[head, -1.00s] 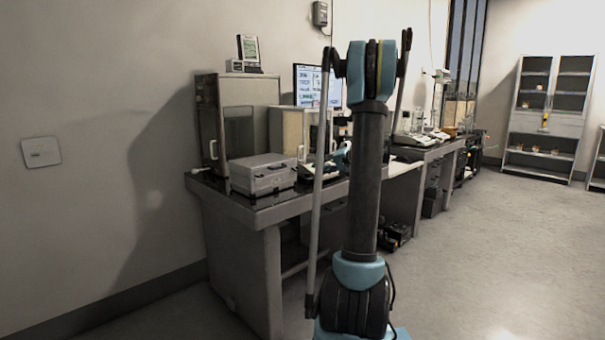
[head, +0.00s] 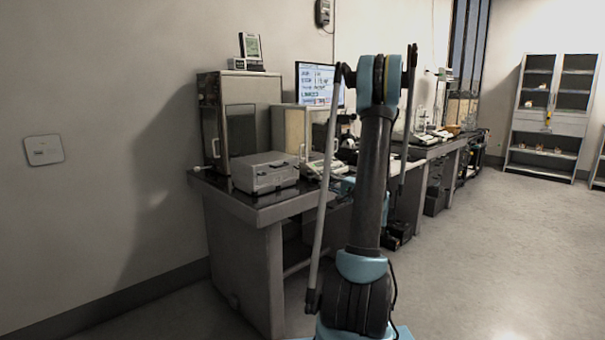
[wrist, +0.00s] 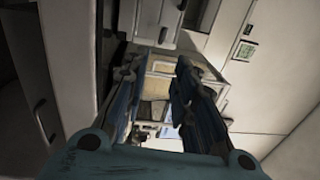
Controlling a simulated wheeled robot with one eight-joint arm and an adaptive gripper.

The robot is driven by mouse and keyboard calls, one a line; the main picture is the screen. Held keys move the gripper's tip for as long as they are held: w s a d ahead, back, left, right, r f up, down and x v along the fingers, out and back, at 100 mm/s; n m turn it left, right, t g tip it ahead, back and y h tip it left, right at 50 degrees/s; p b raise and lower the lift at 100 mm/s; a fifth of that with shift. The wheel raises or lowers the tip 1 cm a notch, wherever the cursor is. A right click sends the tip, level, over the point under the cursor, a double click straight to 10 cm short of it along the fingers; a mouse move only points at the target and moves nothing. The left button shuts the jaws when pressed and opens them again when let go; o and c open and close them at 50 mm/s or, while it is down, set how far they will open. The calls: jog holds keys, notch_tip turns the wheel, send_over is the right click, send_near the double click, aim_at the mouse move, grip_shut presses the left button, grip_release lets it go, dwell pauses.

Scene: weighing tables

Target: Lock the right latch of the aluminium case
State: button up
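The aluminium case (head: 262,175) is a closed silver-grey box on the near end of the dark-topped table (head: 232,197). Its handle and latches are on the front face, too small to tell whether the right latch is locked. My gripper (wrist: 157,68) shows in the wrist view with its two blue-grey fingers apart and nothing held between them. In the head view my arm hides most of the gripper; a bit of blue shows low, right of the case and apart from it. I cannot make out the case for sure in the wrist view.
A tall grey cabinet (head: 215,124) stands behind the case. A pale glass-fronted box (head: 288,132), a balance (head: 322,168) and a monitor (head: 318,80) are to its right. Open floor (head: 480,260) lies to the right, and a shelf cabinet (head: 545,128) stands far back.

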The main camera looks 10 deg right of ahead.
jog(key=x, duration=1.5)
jog(key=shift+w+a, duration=0.15)
jog(key=shift+w, duration=0.05)
